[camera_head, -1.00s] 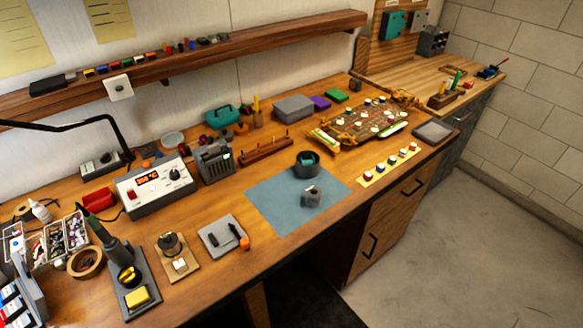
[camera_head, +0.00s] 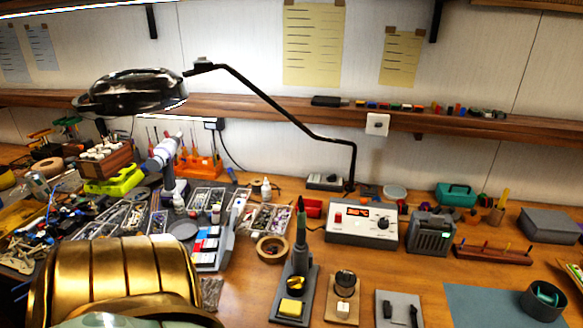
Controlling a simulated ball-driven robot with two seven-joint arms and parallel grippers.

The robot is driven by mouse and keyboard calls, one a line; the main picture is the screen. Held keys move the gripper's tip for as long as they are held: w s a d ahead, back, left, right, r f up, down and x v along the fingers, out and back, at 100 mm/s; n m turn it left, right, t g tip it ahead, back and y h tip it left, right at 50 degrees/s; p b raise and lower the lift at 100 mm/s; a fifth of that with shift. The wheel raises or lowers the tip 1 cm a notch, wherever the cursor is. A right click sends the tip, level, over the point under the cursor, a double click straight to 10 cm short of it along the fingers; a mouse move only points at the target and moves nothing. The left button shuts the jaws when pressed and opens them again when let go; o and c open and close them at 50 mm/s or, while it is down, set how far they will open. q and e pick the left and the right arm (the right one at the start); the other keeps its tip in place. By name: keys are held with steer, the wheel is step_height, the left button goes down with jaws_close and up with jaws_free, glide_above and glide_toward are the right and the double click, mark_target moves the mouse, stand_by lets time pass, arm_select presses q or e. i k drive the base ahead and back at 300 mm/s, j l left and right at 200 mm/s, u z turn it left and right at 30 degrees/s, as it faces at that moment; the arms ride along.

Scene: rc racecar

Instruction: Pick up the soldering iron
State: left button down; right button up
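A soldering station (camera_head: 361,224) with a red lit display sits just behind and to the right of the iron. Neither of my grippers shows in the view, and nothing is seen touching the iron.
A tape roll (camera_head: 272,249) and a rack with coloured labels (camera_head: 211,249) lie left of the stand. A small wooden block with a dark cup (camera_head: 343,296) and a grey tray (camera_head: 399,310) lie right. A black lamp arm (camera_head: 290,105) reaches over the bench.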

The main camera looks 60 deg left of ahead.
mark_target(301, 243)
steer(key=u, duration=1.75)
